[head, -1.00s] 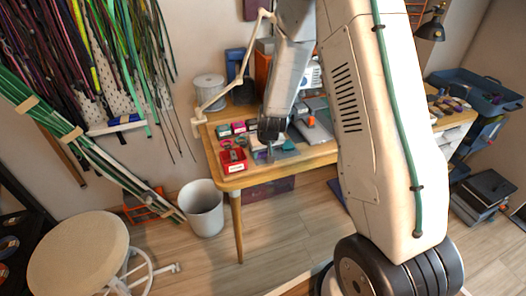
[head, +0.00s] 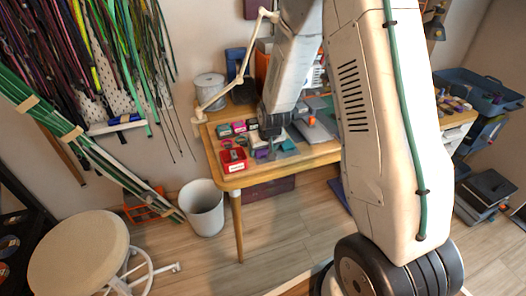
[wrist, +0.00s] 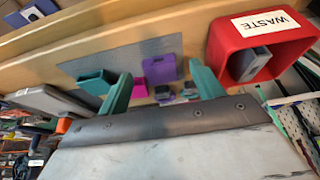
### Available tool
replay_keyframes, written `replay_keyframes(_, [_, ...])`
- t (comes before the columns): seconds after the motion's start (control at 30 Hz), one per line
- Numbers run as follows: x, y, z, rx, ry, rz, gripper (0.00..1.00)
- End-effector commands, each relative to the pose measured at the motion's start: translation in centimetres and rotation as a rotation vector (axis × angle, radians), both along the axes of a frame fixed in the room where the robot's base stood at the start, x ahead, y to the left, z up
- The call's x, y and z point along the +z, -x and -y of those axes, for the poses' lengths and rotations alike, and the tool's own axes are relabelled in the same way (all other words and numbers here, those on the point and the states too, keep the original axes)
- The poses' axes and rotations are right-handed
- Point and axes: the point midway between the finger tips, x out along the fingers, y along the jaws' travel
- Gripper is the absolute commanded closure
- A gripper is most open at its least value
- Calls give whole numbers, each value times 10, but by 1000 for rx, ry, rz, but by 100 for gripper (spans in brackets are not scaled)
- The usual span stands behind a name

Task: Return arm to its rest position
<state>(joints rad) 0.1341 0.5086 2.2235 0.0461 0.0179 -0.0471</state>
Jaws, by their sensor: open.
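My gripper (head: 270,142) hangs over the wooden table in the head view, seen small and partly dark. In the wrist view my gripper (wrist: 162,90) shows two teal fingers spread wide apart, with nothing held between them. Beyond the fingers a purple piece (wrist: 161,68) lies on a grey mat (wrist: 125,58), with a small magenta piece (wrist: 139,89) nearby. My arm is bent down from the upper right of the head view and hides part of the table.
A red bin labelled WASTE (wrist: 238,65) sits close beside one finger; it also shows in the head view (head: 233,167). A jointed lamp arm (head: 240,75) rises at the table's left. A white bucket (head: 202,210) and round stool (head: 78,255) stand on the floor.

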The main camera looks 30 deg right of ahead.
Motion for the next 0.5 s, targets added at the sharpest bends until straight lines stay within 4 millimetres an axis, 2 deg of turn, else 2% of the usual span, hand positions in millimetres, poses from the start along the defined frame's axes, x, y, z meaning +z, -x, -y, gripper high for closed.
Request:
replay_keyframes(0.3, [43, 16, -2, -2, 3, 3, 34])
replay_keyframes(0.5, [54, 22, -3, -1, 3, 0, 34])
